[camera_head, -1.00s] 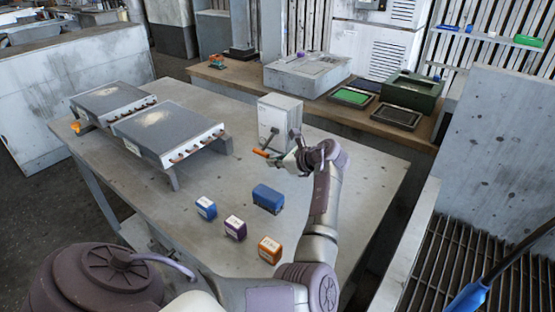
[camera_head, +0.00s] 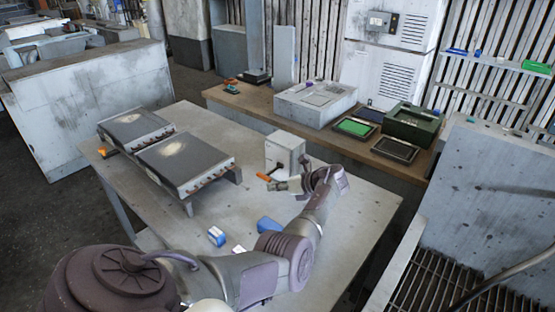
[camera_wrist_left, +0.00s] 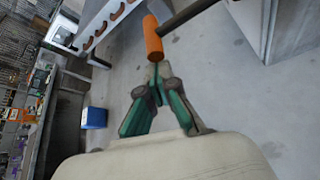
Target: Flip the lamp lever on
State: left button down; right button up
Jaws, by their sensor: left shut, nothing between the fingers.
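The lever has an orange handle (camera_head: 264,177) on a dark rod and sticks out from the front of a light grey box (camera_head: 285,150) on the workbench. My left gripper (camera_head: 279,186) is shut and empty, just right of and below the handle in the head view. In the left wrist view the orange handle (camera_wrist_left: 153,40) lies just beyond the closed fingertips (camera_wrist_left: 158,72). I cannot tell whether they touch it. Part of the grey box (camera_wrist_left: 285,25) shows at upper right there. My right gripper is not in view.
Two flat dark-topped units (camera_head: 185,158) stand left of the grey box on the workbench (camera_head: 225,205). A blue-and-white box (camera_head: 217,236) and a blue block (camera_head: 268,225) lie near my left arm. Behind is a wooden bench with a green case (camera_head: 412,123).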

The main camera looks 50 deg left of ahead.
pick_arm(q)
jog(key=shift+a+r+m+g, duration=0.15)
jog(key=shift+r+m+g, duration=0.35)
jog(key=shift+r, duration=0.3)
jog(key=r+p, duration=0.1)
jog(key=w+r+p, duration=0.1)
jog(key=r, duration=0.1)
jog(key=shift+m+g+p, duration=0.3)
jog(key=shift+m, duration=0.1)
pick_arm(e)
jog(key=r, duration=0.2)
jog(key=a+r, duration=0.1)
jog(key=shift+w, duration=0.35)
pick_arm(q)
jog(key=shift+r, duration=0.1)
jog(key=v, duration=0.7)
jog(key=shift+d, duration=0.3)
